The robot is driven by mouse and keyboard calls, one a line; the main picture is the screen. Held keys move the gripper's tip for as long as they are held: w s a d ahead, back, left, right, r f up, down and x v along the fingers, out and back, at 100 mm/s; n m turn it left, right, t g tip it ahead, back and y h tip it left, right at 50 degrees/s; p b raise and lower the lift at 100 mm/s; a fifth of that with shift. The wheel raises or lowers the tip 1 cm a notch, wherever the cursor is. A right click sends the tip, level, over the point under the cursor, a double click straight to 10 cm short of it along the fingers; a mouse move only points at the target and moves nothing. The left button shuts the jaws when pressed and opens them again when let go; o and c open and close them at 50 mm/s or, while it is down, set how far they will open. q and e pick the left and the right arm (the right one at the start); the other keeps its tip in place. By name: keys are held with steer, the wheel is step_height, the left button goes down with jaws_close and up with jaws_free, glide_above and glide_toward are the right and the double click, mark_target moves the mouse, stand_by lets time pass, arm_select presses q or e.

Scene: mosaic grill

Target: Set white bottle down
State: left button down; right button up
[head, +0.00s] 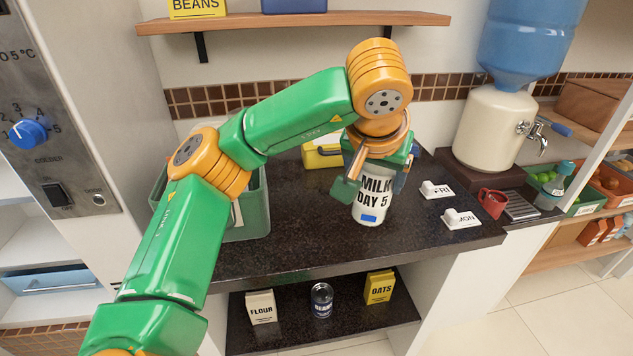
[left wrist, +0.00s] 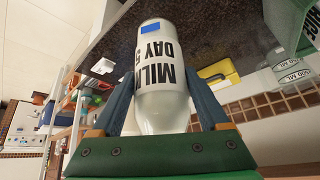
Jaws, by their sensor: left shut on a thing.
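The white bottle (head: 371,204), labelled "MILK DAY 5" with a blue patch near its bottom, is at the dark counter (head: 300,240). It is slightly tilted in the head view. My left gripper (head: 374,170) comes down from above and is shut on its upper part. In the left wrist view the bottle (left wrist: 163,75) sits between the two fingers (left wrist: 160,115), its blue patch pointing to the counter. I cannot tell whether its base touches the counter. My right gripper is not in view.
White tags marked "FRI" (head: 436,190) and "MON" (head: 461,219) stand right of the bottle. A red mug (head: 492,203) and water dispenser (head: 493,128) are farther right. A green crate (head: 255,215) is left, a yellow box (head: 322,154) behind. The counter's front middle is clear.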

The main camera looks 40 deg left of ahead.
arm_select(q)
steer(key=w+a, duration=0.3)
steer(key=a, duration=0.7)
steer(key=f, duration=0.7)
steer(key=f+b, duration=0.1)
steer(key=f, duration=0.2)
steer(key=shift+w+d+f, duration=0.15)
steer(key=shift+d, duration=0.15)
jaws_free()
steer(key=v, duration=1.2)
